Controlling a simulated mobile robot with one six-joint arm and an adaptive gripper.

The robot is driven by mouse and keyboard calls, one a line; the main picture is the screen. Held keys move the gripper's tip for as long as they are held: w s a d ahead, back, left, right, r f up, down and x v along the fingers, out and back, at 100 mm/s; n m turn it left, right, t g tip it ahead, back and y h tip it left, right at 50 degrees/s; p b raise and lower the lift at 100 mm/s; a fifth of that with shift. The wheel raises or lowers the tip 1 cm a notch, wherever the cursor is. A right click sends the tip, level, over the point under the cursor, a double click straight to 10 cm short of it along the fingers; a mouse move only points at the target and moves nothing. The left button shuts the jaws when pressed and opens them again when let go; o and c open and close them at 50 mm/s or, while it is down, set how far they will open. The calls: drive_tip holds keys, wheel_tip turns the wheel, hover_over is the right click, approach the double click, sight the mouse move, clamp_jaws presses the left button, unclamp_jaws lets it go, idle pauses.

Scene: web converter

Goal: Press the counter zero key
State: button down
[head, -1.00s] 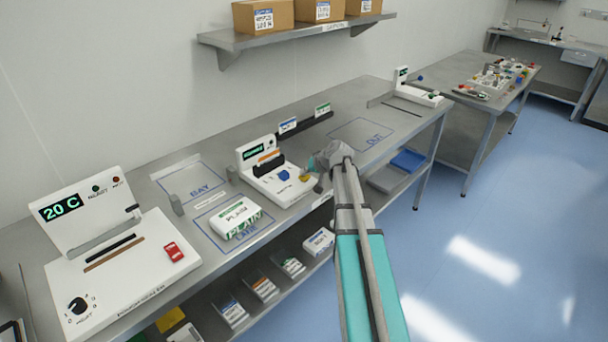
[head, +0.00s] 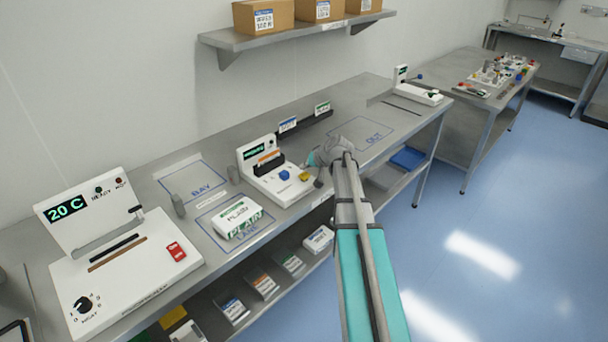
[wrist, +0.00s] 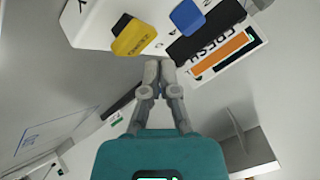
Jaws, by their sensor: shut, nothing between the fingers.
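The counter machine (head: 262,187) is a small white unit with a green display, standing on the bench in the head view. Its yellow key (head: 305,176) sits at the right of its base, beside a blue key (head: 284,175). In the wrist view the yellow key (wrist: 133,37) bears lettering that looks like ZERO, and the blue key (wrist: 188,16) is to its right. My gripper (wrist: 159,62) is shut and empty. Its tips appear just below the yellow key in the wrist view, apart from it. In the head view the gripper (head: 319,160) is right of the machine, tips partly hidden.
A black strip and an orange-striped card (wrist: 222,58) lie near the keys. A white PLAIN pack (head: 236,219) lies left of the machine, and a larger white heater unit (head: 120,262) stands further left. The OUT area (head: 362,133) is bare.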

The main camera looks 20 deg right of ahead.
sight(305, 175)
drive_tip(key=shift+r+p, duration=2.05)
drive_tip(key=shift+r, duration=0.2)
drive_tip(key=s+a+f+n+g+h, duration=0.2)
drive_tip(key=s+a+g, duration=0.2)
drive_tip(key=s+a, duration=0.7)
drive_tip(key=s+a+f+n+g+h, duration=0.1)
drive_tip(key=s+a+f+g+h, duration=0.1)
drive_tip(key=s+a, duration=1)
drive_tip(key=shift+s+f+n+g, duration=0.4)
drive_tip(key=shift+s+f+g, duration=0.45)
drive_tip(key=shift+s+g, duration=0.35)
